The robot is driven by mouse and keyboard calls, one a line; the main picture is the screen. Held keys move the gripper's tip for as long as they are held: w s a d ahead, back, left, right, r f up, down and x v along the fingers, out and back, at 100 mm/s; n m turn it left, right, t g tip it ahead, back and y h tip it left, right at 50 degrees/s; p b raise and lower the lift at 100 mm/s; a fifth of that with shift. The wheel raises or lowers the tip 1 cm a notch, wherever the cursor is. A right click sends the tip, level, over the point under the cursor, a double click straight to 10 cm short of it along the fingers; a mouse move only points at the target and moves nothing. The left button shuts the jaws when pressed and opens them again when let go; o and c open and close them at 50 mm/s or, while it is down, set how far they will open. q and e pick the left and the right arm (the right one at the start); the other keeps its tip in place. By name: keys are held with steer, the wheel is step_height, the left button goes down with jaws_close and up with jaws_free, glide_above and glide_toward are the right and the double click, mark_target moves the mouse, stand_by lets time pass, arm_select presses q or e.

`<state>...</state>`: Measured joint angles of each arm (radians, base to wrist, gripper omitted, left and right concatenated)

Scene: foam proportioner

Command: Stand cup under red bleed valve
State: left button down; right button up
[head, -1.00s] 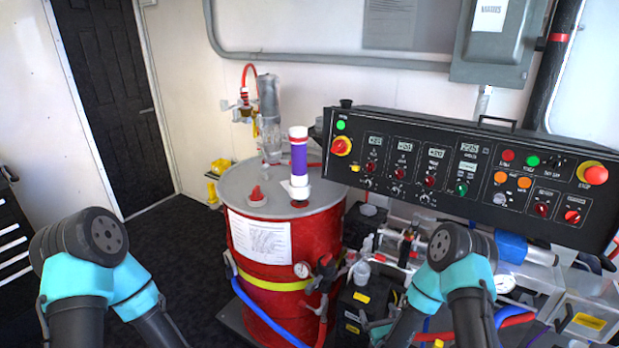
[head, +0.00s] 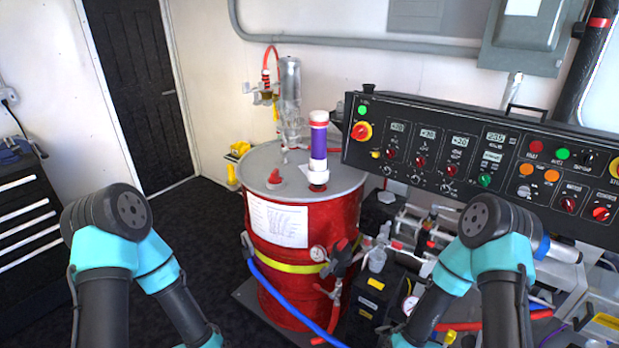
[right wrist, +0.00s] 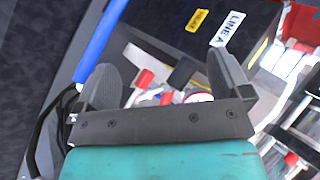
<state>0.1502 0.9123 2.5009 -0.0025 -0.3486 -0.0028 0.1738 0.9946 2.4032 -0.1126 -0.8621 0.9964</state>
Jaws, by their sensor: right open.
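A small translucent container (head: 377,260) stands among the fittings right of the red drum in the head view; I cannot tell whether it is the cup. Small red-handled fittings (head: 397,245) show just beside it; I cannot tell which one is the bleed valve. My right gripper (right wrist: 165,82) is open and empty in the right wrist view, pointing at blurred red and white parts (right wrist: 148,80) beyond its fingers. In the head view the right gripper is cut off below the picture. My left arm shows at the left, but its gripper is out of view.
The red drum (head: 290,270) stands in the middle, with a blue hose (head: 275,295) along its front. The control panel (head: 480,160) overhangs the fittings at the right. A black box (right wrist: 215,30) labelled LINE A lies ahead of the right gripper. Open floor (head: 200,240) lies left of the drum.

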steer(key=s+a+n+g, duration=0.1)
steer(key=s+n+g, duration=0.5)
steer(key=s+n, duration=0.5)
steer(key=shift+s+r+n+y, duration=0.3)
steer(key=shift+s+r+n, duration=0.05)
steer(key=shift+r+n, duration=0.1)
steer(key=shift+w, duration=0.1)
steer(key=w+d+r+m+t+h, duration=0.1)
steer(key=w+m+t, duration=0.7)
steer(key=m, duration=0.8)
steer(key=w+d+r+m+t+h, duration=0.1)
steer(key=w+d+r+m+t, duration=0.2)
steer(key=w+m+t, duration=0.6)
steer(key=shift+w+r+m, duration=0.95)
steer(key=shift+w+m, duration=2.25)
steer(key=shift+m, duration=0.95)
